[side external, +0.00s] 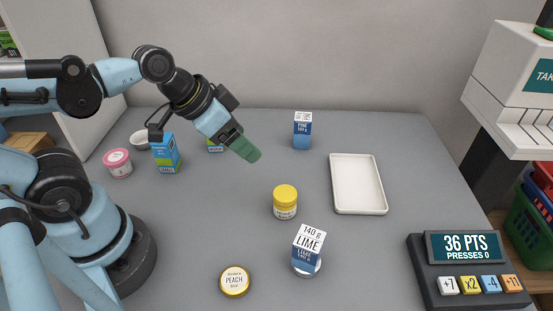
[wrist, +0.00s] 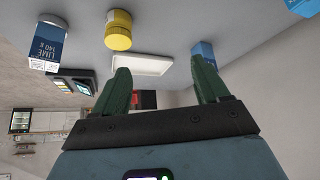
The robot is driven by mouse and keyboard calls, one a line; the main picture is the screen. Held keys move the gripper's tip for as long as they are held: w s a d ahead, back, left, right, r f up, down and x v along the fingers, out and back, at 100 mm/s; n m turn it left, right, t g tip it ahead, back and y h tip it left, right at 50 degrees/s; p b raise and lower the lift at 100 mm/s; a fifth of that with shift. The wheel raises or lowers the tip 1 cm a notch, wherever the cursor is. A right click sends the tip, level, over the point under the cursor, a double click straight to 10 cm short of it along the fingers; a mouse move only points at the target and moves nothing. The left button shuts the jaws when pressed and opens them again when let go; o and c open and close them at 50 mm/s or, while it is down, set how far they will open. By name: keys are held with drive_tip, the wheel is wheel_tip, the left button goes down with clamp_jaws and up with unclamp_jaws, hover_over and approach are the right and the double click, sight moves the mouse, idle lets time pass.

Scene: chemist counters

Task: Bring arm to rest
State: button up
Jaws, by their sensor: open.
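My gripper (side external: 248,152) hangs in the air over the back middle of the grey counter in the side external view, tilted down to the right. In the wrist view its two green fingers (wrist: 163,88) stand well apart with nothing between them. My gripper is open and touches nothing. The arm reaches in from the left, raised and bent.
On the grey counter (side external: 225,220) stand a yellow-lidded jar (side external: 285,203), a lime carton (side external: 308,247), a peach tin (side external: 235,281), a pine carton (side external: 302,131), a pink-lidded tub (side external: 117,163) and a blue-green box (side external: 166,154). A white tray (side external: 358,184) lies right; a points panel (side external: 467,272) sits front right.

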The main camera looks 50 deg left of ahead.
drive_tip(key=a+n, duration=0.1)
drive_tip(key=a+n+y, duration=0.1)
drive_tip(key=w+a+n+y, duration=0.1)
drive_tip(key=a, duration=0.1)
drive_tip(key=shift+r+t, duration=0.3)
drive_tip(key=shift+r, duration=0.1)
